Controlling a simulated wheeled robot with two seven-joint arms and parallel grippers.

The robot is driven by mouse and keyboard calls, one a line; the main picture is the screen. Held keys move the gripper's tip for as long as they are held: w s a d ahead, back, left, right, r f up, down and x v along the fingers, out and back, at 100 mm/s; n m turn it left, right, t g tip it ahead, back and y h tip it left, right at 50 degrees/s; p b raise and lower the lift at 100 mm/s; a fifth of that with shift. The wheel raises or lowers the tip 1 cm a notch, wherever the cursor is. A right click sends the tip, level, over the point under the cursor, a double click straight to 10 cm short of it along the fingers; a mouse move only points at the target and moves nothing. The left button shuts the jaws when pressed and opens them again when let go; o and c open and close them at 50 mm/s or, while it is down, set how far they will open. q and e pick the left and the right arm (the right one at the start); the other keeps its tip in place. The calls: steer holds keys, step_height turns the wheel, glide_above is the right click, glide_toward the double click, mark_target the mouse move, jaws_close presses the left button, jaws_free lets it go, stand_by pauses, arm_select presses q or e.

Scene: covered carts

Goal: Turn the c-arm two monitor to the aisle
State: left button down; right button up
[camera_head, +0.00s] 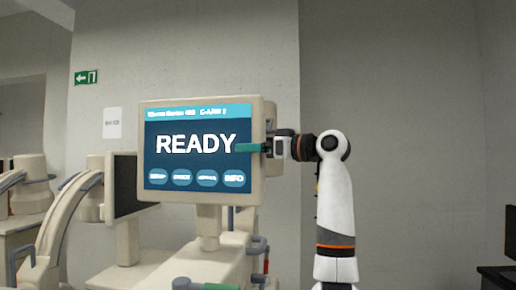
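The C-arm monitor (195,188) is a cream-framed screen reading "READY" with a row of round blue buttons. It stands on a short post (209,222) above a cream cart and its screen faces mostly toward me. One teal finger lies across the front of the frame and over the edge of the screen. The other finger is hidden, so I cannot tell whether they are closed on the frame. My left gripper is not in view.
A second, dark-screened monitor (124,186) stands behind on the left. Curved cream C-arms (70,215) fill the left side. A dark object (497,277) is at the lower right. The wall right of my arm is bare.

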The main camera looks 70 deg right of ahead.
steer(key=shift+f, duration=0.1)
steer(key=s+a+b, duration=0.1)
steer(key=s+b, duration=0.1)
steer(key=s, duration=0.9)
steer(key=shift+s+a+b, duration=0.3)
steer(key=shift+s+a, duration=0.05)
steer(key=shift+s, duration=0.05)
